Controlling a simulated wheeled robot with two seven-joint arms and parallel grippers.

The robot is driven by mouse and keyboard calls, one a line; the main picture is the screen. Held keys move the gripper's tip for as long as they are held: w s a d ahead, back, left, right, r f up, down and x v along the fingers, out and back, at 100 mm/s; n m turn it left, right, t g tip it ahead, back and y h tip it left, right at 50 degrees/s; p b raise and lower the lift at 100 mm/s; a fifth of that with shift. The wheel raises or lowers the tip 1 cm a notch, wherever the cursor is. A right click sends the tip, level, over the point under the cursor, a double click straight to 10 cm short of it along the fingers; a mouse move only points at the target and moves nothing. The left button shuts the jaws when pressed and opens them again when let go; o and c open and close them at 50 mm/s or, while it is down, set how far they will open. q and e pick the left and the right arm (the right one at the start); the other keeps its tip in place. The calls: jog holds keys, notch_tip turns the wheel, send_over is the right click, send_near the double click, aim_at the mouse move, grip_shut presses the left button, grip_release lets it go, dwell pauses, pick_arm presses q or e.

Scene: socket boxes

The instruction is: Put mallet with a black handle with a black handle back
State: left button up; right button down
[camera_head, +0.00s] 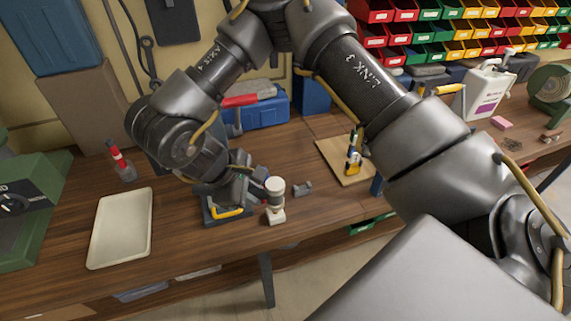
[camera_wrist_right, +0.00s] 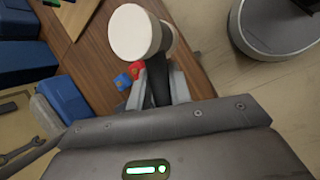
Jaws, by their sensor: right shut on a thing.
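The mallet has a cream-white head (camera_head: 275,187) and a short black handle. In the head view its head hangs over the bench near the front edge, to the right of my right gripper (camera_head: 250,178). In the right wrist view the head (camera_wrist_right: 135,32) is large and lies just beyond the fingertips, with the black handle (camera_wrist_right: 158,85) between the two fingers of my right gripper (camera_wrist_right: 160,88). The gripper is shut on the handle. My arm hides part of the bench behind it. My left gripper is not in view.
A dark case (camera_head: 213,217) with a yellow handle sits below my right gripper. A cream tray (camera_head: 120,228) lies at left. A small grey part (camera_head: 302,189) lies right of the mallet. A wooden board (camera_head: 333,160) and a blue toolbox (camera_head: 265,108) stand farther back.

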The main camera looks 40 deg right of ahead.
pick_arm(q)
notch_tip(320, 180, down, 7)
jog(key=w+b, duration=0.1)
jog(key=b, duration=0.5)
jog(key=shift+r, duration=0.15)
pick_arm(e)
jog(key=w+d+f+n+t+y, duration=0.2)
jog(key=d+n+t+y, duration=0.1)
jog(key=d+n, duration=0.6)
jog(key=w+d+f+n+t+y, duration=0.2)
jog(key=d+n+t+y, duration=0.1)
jog(key=d+n, duration=0.7)
jog(key=shift+f+n+y, duration=0.4)
jog(key=shift+n+y, duration=0.2)
jog(key=shift+n, duration=1.1)
